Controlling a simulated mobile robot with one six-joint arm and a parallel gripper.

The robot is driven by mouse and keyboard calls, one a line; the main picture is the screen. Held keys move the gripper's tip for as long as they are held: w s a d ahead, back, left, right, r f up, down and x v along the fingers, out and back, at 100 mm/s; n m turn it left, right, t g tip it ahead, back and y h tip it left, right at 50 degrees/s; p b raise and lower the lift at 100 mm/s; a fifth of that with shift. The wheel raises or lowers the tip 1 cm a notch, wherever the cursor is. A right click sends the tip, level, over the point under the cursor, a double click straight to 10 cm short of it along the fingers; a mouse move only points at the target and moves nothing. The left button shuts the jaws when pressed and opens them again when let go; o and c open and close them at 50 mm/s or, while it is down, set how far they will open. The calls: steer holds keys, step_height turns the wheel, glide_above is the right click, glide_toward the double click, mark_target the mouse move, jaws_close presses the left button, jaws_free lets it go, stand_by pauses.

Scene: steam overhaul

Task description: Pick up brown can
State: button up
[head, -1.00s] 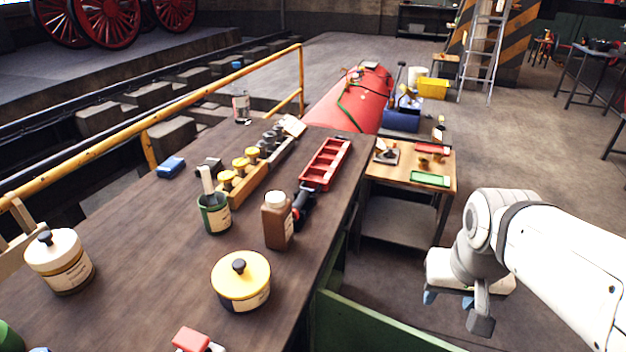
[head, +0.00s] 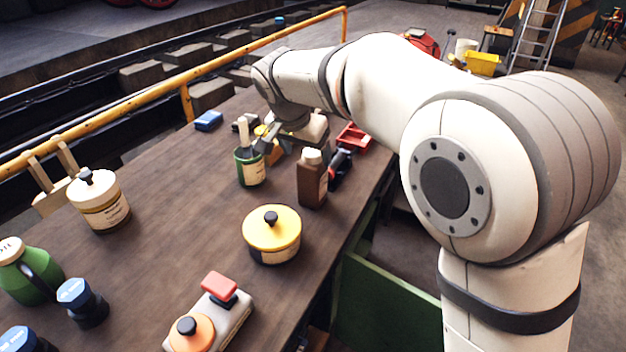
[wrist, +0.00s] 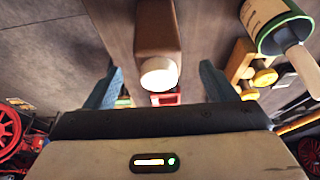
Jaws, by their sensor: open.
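The brown can (head: 312,183) is a squarish brown container with a white cap and a pale label, standing upright on the dark wooden bench. In the wrist view the brown can (wrist: 157,30) is at top centre, its cap between the lines of the two fingers. My gripper (wrist: 161,88) is open, with a blue-grey finger on each side and nothing held. In the head view my gripper (head: 268,142) is just behind and left of the brown can, above the bench; the wrist partly hides its fingers. Contact with the can is not visible.
A green can with a brush (head: 250,168) stands close left of the brown can. A dark-handled tool (head: 340,168) lies close right. A yellow-lidded pot (head: 272,238) stands in front. A red tray (head: 354,137) is behind. The bench (head: 170,200) has free room at left.

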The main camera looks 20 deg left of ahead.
mark_target(312, 166)
steer(key=x, duration=0.6)
steer(key=shift+w+d+f, duration=0.1)
steer(key=shift+w+f, duration=0.05)
steer(key=shift+c, duration=0.2)
